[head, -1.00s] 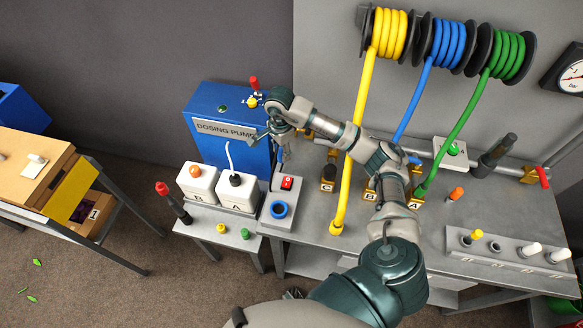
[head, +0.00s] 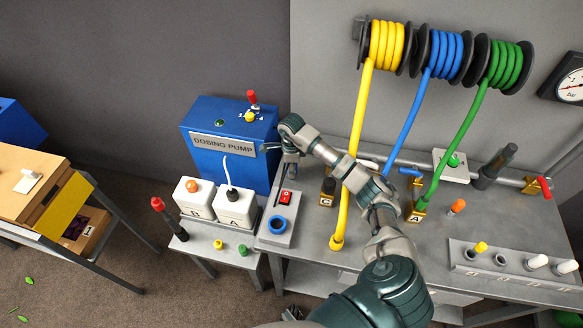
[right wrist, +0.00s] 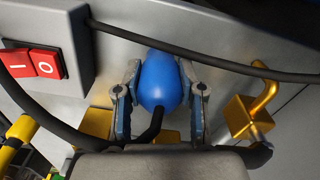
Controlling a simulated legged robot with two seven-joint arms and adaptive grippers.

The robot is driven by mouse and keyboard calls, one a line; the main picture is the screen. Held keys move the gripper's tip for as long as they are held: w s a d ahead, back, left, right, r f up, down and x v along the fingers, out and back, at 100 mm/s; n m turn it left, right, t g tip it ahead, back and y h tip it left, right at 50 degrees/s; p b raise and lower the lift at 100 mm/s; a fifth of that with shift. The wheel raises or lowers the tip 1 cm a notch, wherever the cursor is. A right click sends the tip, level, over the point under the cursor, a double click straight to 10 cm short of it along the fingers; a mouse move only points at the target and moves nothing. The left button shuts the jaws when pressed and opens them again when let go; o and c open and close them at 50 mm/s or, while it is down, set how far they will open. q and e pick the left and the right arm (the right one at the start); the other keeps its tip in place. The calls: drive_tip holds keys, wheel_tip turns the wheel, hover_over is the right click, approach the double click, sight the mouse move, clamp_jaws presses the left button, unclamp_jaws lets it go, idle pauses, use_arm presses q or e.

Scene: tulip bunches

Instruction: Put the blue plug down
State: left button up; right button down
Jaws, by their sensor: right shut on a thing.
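My right gripper (head: 279,152) is beside the right side of the dosing pump, above the back of the table near the red switch box. In the right wrist view it is shut on the blue plug (right wrist: 160,78), a rounded blue body with a black cable (right wrist: 152,125) at its lower end. The two fingers press it from both sides. In the head view the plug is too small and too covered by the gripper to make out. I cannot tell whether it touches anything.
The grey box with the red switch (head: 285,197) and a blue-rimmed round opening (head: 277,225) stands near the table's left end. The blue dosing pump (head: 229,160) stands left of my gripper. A yellow hose (head: 352,155) hangs down to the table right of it.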

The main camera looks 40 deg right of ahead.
use_arm(q)
drive_tip(key=shift+w, duration=0.2)
use_arm(e)
drive_tip(key=c, duration=0.7)
unclamp_jaws()
wheel_tip(320, 180, up, 11)
drive_tip(key=shift+w+r+b, duration=0.1)
drive_tip(key=shift+b, duration=0.2)
drive_tip(key=shift+r, duration=0.45)
use_arm(q)
drive_tip(key=shift+w+d, duration=0.1)
drive_tip(key=shift+w, duration=0.2)
drive_tip(key=shift+w, duration=0.1)
